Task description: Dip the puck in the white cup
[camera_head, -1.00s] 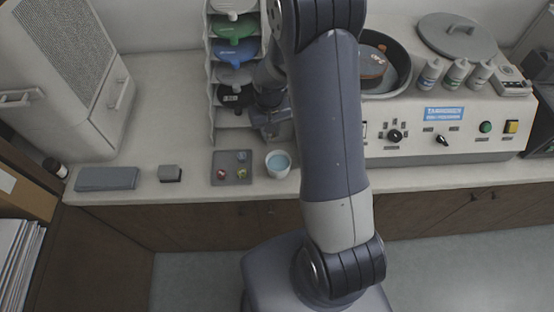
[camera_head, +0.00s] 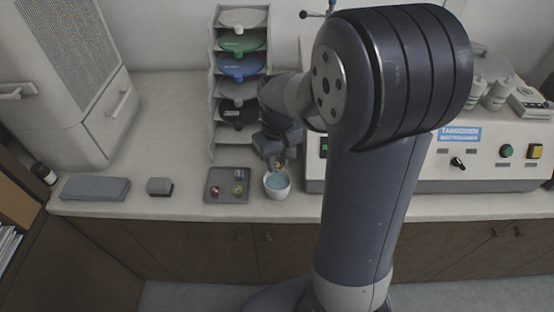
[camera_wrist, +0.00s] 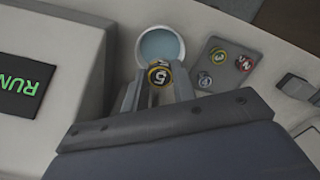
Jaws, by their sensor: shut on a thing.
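The white cup (camera_head: 277,188) stands on the counter, right of the grey tray, with pale blue liquid in it; it also shows in the wrist view (camera_wrist: 160,47). My gripper (camera_head: 279,164) points down just above the cup. In the wrist view my gripper (camera_wrist: 158,82) is shut on a puck (camera_wrist: 159,74), dark with a yellow ring and a 5 on its face. The puck overlaps the cup's near rim in that view. I cannot tell whether it touches the liquid.
A grey tray (camera_head: 210,196) with several pucks sits left of the cup. Further left are a small grey block (camera_head: 160,186) and a flat grey pad (camera_head: 95,188). A rack of coloured discs (camera_head: 213,105) stands behind. The machine (camera_head: 470,178) is close on the right.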

